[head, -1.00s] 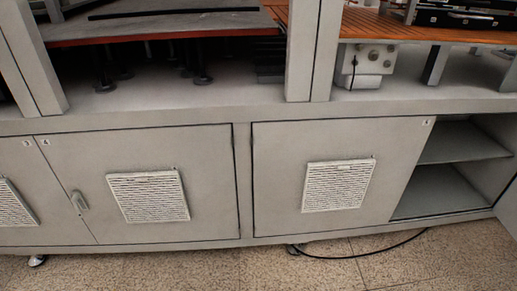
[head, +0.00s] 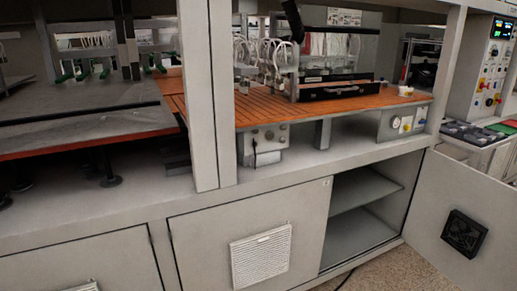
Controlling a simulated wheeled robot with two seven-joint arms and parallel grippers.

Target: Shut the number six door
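A grey cabinet door (head: 470,212) stands swung open at the right of the head view, hinged at the right side of its opening. A black square vent or fan (head: 464,233) is on its visible inner face. No number shows on this face. The open compartment (head: 362,215) beside it shows a shelf and looks empty. To its left a closed door (head: 215,235) carries a white louvred vent (head: 261,257) and a small label at its top right corner, too small to read. Neither of my grippers is in view.
Above the cabinets an orange slatted deck (head: 350,108) holds a black case and glassware-like items. A grey post (head: 208,100) stands left of centre. A control panel (head: 491,75) with buttons is at the far right.

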